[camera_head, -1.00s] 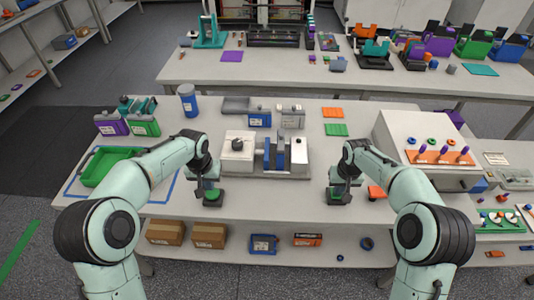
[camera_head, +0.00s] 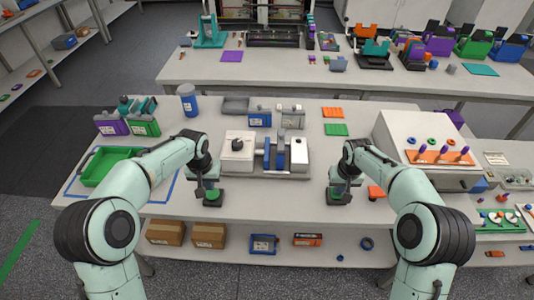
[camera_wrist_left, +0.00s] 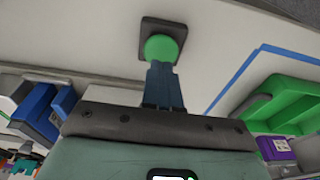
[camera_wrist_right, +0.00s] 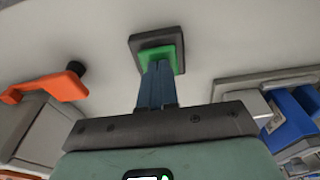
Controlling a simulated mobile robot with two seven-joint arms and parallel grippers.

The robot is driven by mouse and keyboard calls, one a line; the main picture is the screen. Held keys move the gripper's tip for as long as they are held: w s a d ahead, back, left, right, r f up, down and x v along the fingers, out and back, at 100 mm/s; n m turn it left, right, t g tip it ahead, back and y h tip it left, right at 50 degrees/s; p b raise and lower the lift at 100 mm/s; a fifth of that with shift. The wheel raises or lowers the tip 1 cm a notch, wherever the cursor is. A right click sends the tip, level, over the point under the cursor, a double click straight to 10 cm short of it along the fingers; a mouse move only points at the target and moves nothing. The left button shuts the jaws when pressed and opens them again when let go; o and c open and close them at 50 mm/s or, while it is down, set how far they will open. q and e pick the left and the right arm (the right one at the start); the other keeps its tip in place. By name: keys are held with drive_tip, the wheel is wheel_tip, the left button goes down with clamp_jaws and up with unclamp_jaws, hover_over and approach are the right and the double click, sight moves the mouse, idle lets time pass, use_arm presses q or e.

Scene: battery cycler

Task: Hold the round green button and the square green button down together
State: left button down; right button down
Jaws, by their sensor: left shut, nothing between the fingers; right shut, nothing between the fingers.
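The round green button (camera_wrist_left: 160,47) sits on a dark square base near the table's front edge, left of centre in the head view. My left gripper (camera_wrist_left: 161,66) is shut and empty, with its fingertips at the button and covering part of it. The square green button (camera_wrist_right: 158,52) sits on a similar dark base further right. My right gripper (camera_wrist_right: 158,66) is shut and empty, its fingertips overlapping the middle of this button. I cannot tell for sure whether either fingertip touches or how far either button is pressed.
A grey and white fixture with a blue block (camera_head: 281,152) stands behind and between the grippers. A green tray (camera_head: 96,171) lies at left, and an orange part (camera_head: 376,192) lies right of my right gripper. The table front between the two buttons is clear.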

sight(212, 193)
use_arm(q)
drive_tip(key=shift+f, duration=1.75)
use_arm(e)
drive_tip(key=shift+s+f, duration=0.2)
drive_tip(key=shift+f, duration=0.1)
use_arm(q)
drive_tip(key=shift+s, duration=0.1)
idle(3.0)
use_arm(e)
wheel_tip(212, 193, up, 8)
drive_tip(key=shift+w+f, duration=0.15)
drive_tip(key=shift+f, duration=0.1)
idle(0.4)
use_arm(q)
drive_tip(key=shift+r, duration=3.6)
drive_tip(key=shift+f, duration=0.1)
use_arm(e)
drive_tip(key=shift+f, duration=0.1)
